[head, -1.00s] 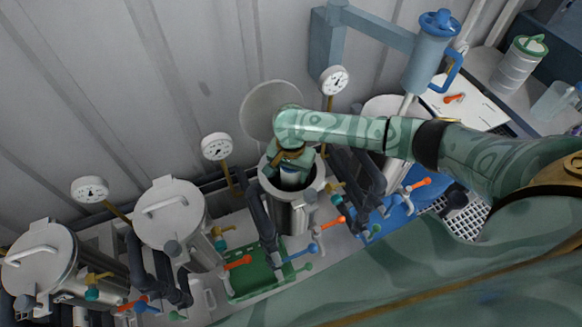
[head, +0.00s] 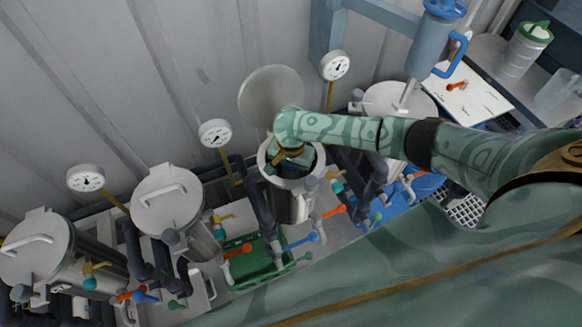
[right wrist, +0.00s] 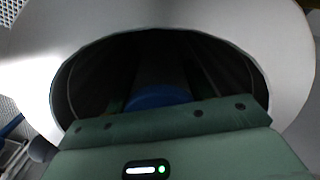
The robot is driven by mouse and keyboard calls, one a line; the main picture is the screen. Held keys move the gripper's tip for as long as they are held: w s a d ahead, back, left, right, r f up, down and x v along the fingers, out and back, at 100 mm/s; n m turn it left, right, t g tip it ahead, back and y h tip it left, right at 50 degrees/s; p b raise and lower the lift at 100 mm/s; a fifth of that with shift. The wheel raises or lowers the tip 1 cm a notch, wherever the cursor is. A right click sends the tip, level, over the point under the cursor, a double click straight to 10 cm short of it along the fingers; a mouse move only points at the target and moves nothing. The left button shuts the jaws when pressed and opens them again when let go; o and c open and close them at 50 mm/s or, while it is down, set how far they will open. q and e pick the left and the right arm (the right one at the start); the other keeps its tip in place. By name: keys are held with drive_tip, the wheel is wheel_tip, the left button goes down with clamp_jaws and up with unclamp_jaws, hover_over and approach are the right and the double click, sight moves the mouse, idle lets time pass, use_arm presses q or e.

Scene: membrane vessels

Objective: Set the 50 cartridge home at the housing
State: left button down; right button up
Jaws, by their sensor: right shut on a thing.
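The housing (head: 290,207) is an open steel vessel in the middle of the head view, with its round lid (head: 271,93) swung up behind it. My right gripper (head: 291,164) points down into its mouth and is shut on the cartridge. In the right wrist view the housing's pale rim (right wrist: 285,50) surrounds a dark opening. The blue top of the cartridge (right wrist: 158,97) shows inside that opening, just beyond the gripper body. The fingertips and the cartridge's lower end are hidden, so I cannot tell whether it touches the bottom. My left gripper is not in view.
Two closed vessels (head: 168,205) stand to the left, another lidded one (head: 398,103) to the right. Pressure gauges (head: 215,133) on stalks rise behind. Pipes and coloured valve handles crowd the front. A green tray (head: 255,262) lies below the housing. A blue-handled device (head: 437,40) hangs at upper right.

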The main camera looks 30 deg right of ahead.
drive_tip(key=shift+f+p, duration=0.15)
drive_tip(key=shift+p, duration=0.25)
idle(0.3)
drive_tip(key=o, duration=1.5)
drive_tip(key=shift+f, duration=0.1)
wheel_tip(320, 180, up, 15)
drive_tip(key=p, duration=0.7)
drive_tip(key=shift+r, duration=0.7)
